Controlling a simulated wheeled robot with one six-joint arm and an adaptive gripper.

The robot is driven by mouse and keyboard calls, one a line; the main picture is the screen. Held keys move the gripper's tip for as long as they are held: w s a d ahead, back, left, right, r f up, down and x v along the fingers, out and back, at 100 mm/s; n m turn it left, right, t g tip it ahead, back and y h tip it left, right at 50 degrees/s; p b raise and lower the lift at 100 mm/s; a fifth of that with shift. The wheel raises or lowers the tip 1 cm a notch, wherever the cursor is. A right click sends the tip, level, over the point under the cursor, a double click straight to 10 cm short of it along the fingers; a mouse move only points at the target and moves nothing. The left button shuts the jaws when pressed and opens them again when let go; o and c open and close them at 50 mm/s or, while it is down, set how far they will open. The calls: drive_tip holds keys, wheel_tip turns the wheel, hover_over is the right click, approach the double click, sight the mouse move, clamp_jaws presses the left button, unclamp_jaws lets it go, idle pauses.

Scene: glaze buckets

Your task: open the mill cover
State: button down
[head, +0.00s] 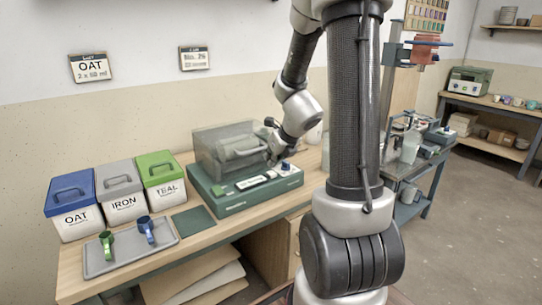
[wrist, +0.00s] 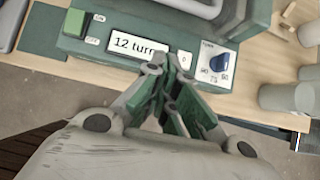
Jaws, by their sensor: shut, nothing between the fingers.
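The mill (head: 245,203) is a green box on the wooden bench. Its clear grey cover (head: 210,150) is down over the back part of the mill, with a rounded pale shape visible inside. Part of the cover's right side is hidden by my arm. My gripper (wrist: 177,62) is shut and empty in the wrist view. Its fingertips are over the front panel, beside the "12 turn" display (wrist: 136,44) and left of the blue knob (wrist: 219,61). Whether they touch the panel I cannot tell.
Blue (head: 73,210), grey (head: 122,192) and green (head: 162,181) lidded buckets stand left of the mill. A grey tray (head: 100,265) with two scoops lies before them. Pale cylindrical containers (wrist: 284,97) stand right of the mill. A cart (head: 408,178) stands further right.

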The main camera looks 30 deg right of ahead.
drive_tip(key=x, duration=0.6)
drive_tip(key=shift+f, duration=0.15)
drive_tip(key=shift+w+f, duration=0.1)
drive_tip(key=shift+w, duration=0.25)
drive_tip(key=shift+w+r, duration=0.45)
drive_tip(key=shift+r, duration=0.35)
drive_tip(key=shift+w+r, duration=0.5)
drive_tip(key=shift+r, duration=0.35)
